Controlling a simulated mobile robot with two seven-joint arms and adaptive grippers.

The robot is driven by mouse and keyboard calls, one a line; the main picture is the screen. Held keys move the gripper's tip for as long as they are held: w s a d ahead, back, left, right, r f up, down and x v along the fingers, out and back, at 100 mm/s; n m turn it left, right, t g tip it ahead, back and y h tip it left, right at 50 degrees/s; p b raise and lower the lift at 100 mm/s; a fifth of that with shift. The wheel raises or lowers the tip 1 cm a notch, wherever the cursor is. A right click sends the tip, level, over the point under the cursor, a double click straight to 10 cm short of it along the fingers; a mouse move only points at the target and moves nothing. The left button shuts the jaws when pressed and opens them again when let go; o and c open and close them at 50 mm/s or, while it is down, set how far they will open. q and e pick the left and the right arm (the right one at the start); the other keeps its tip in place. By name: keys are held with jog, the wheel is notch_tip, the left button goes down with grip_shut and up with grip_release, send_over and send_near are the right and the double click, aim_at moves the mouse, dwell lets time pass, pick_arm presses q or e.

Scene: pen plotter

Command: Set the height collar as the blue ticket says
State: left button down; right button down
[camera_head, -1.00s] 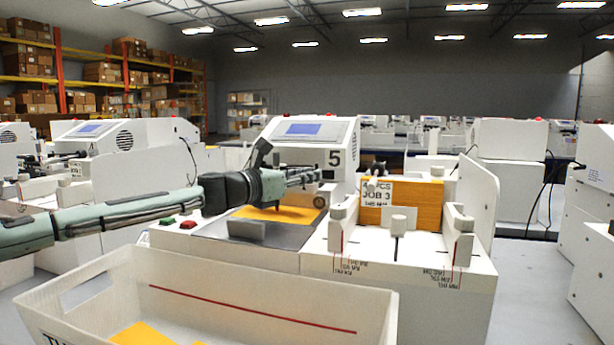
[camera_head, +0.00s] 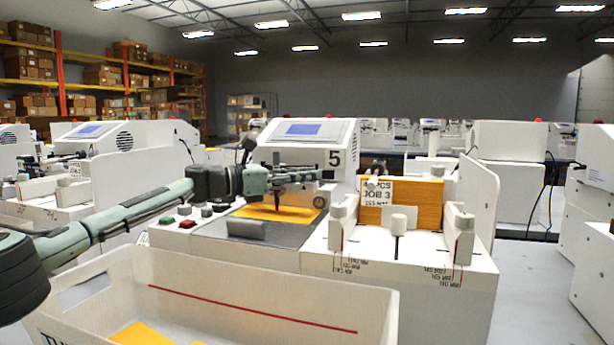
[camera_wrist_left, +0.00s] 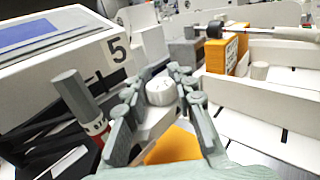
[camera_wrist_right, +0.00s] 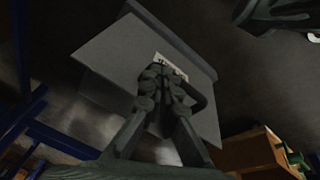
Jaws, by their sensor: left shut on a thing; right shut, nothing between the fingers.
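My left gripper (camera_head: 310,179) reaches in from the left over the plotter bed, in front of the white machine marked 5 (camera_head: 315,140). In the left wrist view its fingers (camera_wrist_left: 163,88) are closed around a white round piece (camera_wrist_left: 160,92) with small dark marks, which may be the height collar. A grey-topped post with a red and white marked band (camera_wrist_left: 90,115) stands left of the fingers. My right gripper (camera_wrist_right: 160,85) is shut and empty in the right wrist view. A white job ticket (camera_head: 378,192) hangs on the orange stack (camera_head: 415,205); I make out no blue ticket.
A white bin (camera_head: 250,300) with orange sheets stands in front. An orange sheet (camera_head: 275,212) lies on the bed behind a grey block (camera_head: 232,229). Red (camera_head: 188,224) and green (camera_head: 166,220) buttons sit at the left. A white guide panel (camera_head: 478,200) rises at the right.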

pick_arm(q)
jog(key=c, duration=1.2)
grip_release()
